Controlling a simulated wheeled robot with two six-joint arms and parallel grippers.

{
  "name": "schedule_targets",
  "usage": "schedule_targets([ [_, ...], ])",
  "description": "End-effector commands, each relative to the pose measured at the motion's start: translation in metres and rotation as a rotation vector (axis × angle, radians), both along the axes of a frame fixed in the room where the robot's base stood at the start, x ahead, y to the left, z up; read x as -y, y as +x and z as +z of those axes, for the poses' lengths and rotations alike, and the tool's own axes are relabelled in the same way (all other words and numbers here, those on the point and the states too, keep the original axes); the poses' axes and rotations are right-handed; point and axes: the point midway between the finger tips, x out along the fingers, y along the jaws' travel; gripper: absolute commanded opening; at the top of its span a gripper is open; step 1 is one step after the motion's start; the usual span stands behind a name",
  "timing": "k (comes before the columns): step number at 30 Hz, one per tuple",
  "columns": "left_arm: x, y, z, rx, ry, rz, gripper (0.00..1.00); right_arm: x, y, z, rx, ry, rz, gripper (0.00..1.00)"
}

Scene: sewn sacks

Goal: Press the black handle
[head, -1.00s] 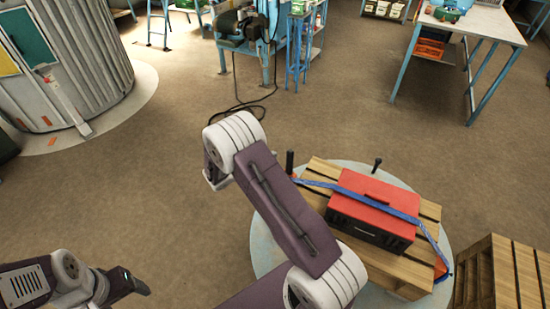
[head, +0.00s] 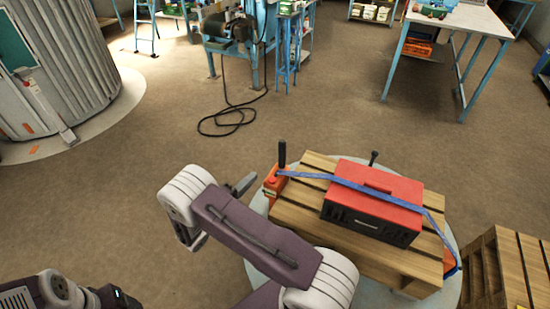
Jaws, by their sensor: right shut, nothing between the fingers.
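A black handle (head: 282,153) stands upright on a small orange-red device (head: 272,183) at the left end of a wooden pallet. A second, smaller black handle (head: 373,157) sticks up behind the red box. My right gripper (head: 244,184) is partly hidden behind my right arm. Its grey tip shows to the left of the orange-red device, lower than the top of the handle and apart from it. It is shut and empty. My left gripper (head: 122,299) is at the bottom left, cut by the frame edge, far from the handle.
A red toolbox (head: 374,190) is strapped by a blue band (head: 345,181) to the pallet (head: 298,206) on a round pale base. A wooden crate (head: 510,262) stands to the right. A black cable (head: 230,119) lies on the floor behind. The floor left of the pallet is clear.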

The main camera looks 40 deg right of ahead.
Motion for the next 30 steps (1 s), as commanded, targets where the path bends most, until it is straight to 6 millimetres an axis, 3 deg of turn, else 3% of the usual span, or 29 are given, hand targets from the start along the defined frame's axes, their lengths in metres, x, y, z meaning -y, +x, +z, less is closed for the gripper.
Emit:
schedule_targets([
  [5, 0.000, 0.000, 0.001, 0.000, 0.000, 0.000, 0.71, 0.011, 0.003, 0.000, 0.000, 0.000, -0.004, 0.00],
  [21, 0.000, 0.000, 0.003, 0.000, 0.000, 0.000, 0.71, 0.115, 0.036, 0.000, 0.000, 0.001, -0.005, 0.00],
  [30, 0.000, 0.000, 0.003, 0.000, 0.000, 0.000, 0.71, 0.134, 0.044, 0.000, -0.001, 0.002, -0.001, 0.00],
])
